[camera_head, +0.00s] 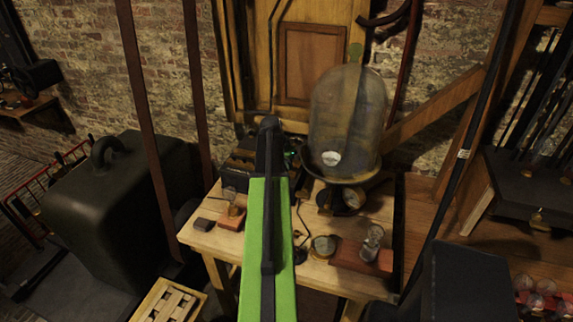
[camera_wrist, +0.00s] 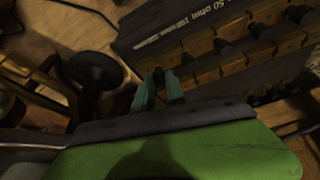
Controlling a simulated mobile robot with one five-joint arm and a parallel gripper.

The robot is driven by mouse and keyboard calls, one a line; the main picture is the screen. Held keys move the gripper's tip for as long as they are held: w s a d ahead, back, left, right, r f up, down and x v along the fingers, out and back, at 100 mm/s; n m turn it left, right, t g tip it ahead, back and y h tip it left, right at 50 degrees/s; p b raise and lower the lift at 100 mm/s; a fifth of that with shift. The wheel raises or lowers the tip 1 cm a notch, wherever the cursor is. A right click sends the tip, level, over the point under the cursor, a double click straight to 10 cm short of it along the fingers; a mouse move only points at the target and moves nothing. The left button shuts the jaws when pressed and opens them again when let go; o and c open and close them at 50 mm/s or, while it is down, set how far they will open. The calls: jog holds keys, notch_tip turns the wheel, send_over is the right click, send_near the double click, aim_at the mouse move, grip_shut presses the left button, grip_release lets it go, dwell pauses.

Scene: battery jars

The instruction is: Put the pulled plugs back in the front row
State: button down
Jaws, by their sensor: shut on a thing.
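The resistance box (camera_wrist: 150,28), dark with white "50 ohm" lettering, fills the upper right of the wrist view. It carries brass blocks (camera_wrist: 207,66) in rows, with several dark round plugs (camera_wrist: 223,48) standing among them. My gripper (camera_wrist: 161,82) has its teal fingers closed around a small dark plug (camera_wrist: 158,74), mostly hidden between them, at the near left end of the brass blocks. I cannot tell whether the held plug touches the box. In the head view the box (camera_head: 240,157) is partly hidden behind my green arm, and my fingertips are hidden too.
A glass bell jar (camera_head: 347,115) stands at the right on the wooden table (camera_head: 215,242). A small dark block (camera_head: 203,224), a round gauge (camera_head: 323,246) and a wooden-based instrument (camera_head: 365,255) lie nearer. In the wrist view a black round-topped object (camera_wrist: 92,72) stands left of my fingers.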

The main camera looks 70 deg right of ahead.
jog(key=shift+f, duration=0.25)
jog(key=c, duration=1.3)
grip_release()
jog(key=shift+r, duration=0.1)
jog(key=p+v, duration=1.5)
jog(key=v, duration=0.2)
jog(key=shift+a+r+p, duration=0.1)
jog(key=shift+r+p, duration=0.05)
jog(key=shift+p, duration=0.2)
